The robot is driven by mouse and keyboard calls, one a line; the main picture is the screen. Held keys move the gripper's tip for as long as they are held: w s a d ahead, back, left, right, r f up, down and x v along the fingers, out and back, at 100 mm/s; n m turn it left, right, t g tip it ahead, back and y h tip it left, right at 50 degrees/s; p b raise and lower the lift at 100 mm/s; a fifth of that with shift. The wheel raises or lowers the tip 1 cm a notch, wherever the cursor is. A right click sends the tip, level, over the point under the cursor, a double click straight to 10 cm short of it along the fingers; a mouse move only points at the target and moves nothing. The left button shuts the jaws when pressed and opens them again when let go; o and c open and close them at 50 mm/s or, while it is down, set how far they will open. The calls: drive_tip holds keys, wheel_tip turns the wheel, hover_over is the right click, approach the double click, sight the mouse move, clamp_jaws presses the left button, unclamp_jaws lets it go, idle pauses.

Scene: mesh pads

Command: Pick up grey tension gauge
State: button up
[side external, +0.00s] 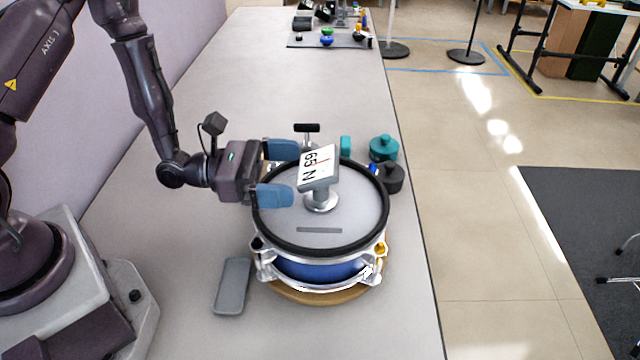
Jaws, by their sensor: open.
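The grey tension gauge (318,182) stands on the drum's top, on a round silver foot. Its tilted display face reads "65 N". The blue drum (318,270) has a grey mesh head, a black rim and silver hardware. My gripper (280,172) is open, with blue fingers over the left part of the drum head. The gauge is just to the right of the fingertips, and nothing shows between the fingers. Whether the fingers touch the drum rim cannot be told.
A grey slab (232,286) lies left of the drum. A teal pot (383,148), a dark pot (391,177) and a black-topped T-handle tool (307,130) are behind it. A dark mat (300,40) with small items lies at the far end. The table between is clear.

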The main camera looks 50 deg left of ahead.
sight(321, 172)
drive_tip(key=x, duration=0.6)
drive_tip(key=c, duration=1.1)
